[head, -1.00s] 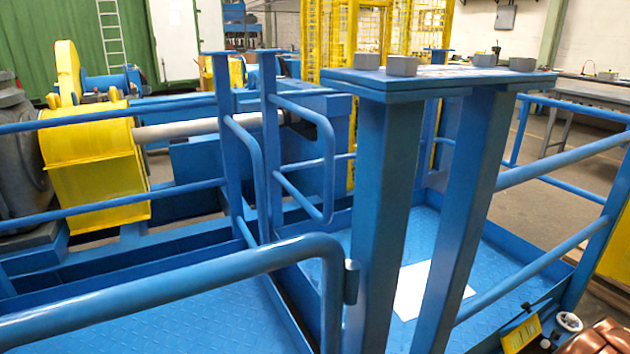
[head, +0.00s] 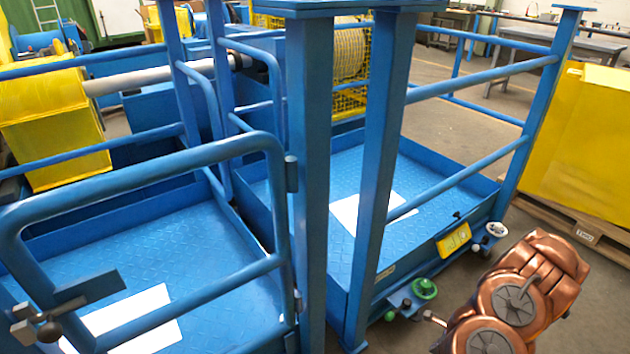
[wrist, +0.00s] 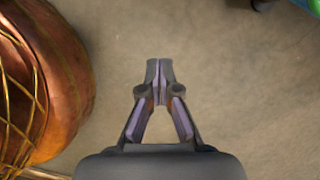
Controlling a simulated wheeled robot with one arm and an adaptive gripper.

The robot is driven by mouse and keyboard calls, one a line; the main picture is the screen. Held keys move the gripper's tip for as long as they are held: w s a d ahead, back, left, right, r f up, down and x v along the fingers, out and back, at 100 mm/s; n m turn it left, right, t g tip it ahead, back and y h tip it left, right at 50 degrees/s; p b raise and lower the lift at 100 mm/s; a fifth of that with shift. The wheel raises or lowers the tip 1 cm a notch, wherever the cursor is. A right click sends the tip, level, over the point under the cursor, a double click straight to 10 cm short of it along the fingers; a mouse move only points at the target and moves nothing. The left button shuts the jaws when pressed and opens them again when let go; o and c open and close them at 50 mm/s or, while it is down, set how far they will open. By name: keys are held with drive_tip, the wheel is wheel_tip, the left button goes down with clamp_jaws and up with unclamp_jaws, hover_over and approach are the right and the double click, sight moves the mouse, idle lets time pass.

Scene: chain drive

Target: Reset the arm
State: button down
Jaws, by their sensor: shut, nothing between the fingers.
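My gripper (wrist: 160,72) shows in the wrist view, pointing away from the camera over a bare grey-brown floor (wrist: 225,75). Its two fingertips meet, and nothing is held between them. A blue edge with a green part (wrist: 302,5) shows in the top right corner of the wrist view, apart from the fingers. I cannot make out the fingers in the head view.
Blue railings and posts (head: 310,150) surround a blue platform (head: 420,170) in the head view. A green knob (head: 424,288) and a yellow plate (head: 453,240) sit on its edge. A yellow box (head: 585,140) stands on a pallet at right. Some floor between them is clear.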

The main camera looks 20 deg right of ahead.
drive_tip(key=w+a+r+n+y, duration=0.1)
drive_tip(key=w+a+r+n, duration=0.2)
drive_tip(key=w+a+r, duration=0.3)
drive_tip(key=w+a+r+n+y, duration=0.1)
drive_tip(key=w+a+r+n, duration=0.3)
drive_tip(key=r, duration=0.4)
drive_tip(key=s+a+r+n+g+y, duration=0.1)
drive_tip(key=s+a+r+n+g, duration=0.15)
drive_tip(key=a+r+n, duration=0.95)
drive_tip(key=s+a+r+n+g+h, duration=0.2)
drive_tip(key=s+a+r+n, duration=0.2)
drive_tip(key=s+a+r, duration=0.8)
drive_tip(key=s+d+r+n+h, duration=0.1)
drive_tip(key=s+r+n+h, duration=0.15)
drive_tip(key=s, duration=0.45)
drive_tip(key=s+d+r+n+h, duration=0.1)
drive_tip(key=s+r+n, duration=0.1)
drive_tip(key=s+r, duration=0.3)
wheel_tip(320, 180, up, 22)
drive_tip(key=s+p, duration=0.2)
drive_tip(key=p, duration=2)
drive_tip(key=shift+s+a+r, duration=0.2)
drive_tip(key=shift+s+r, duration=0.05)
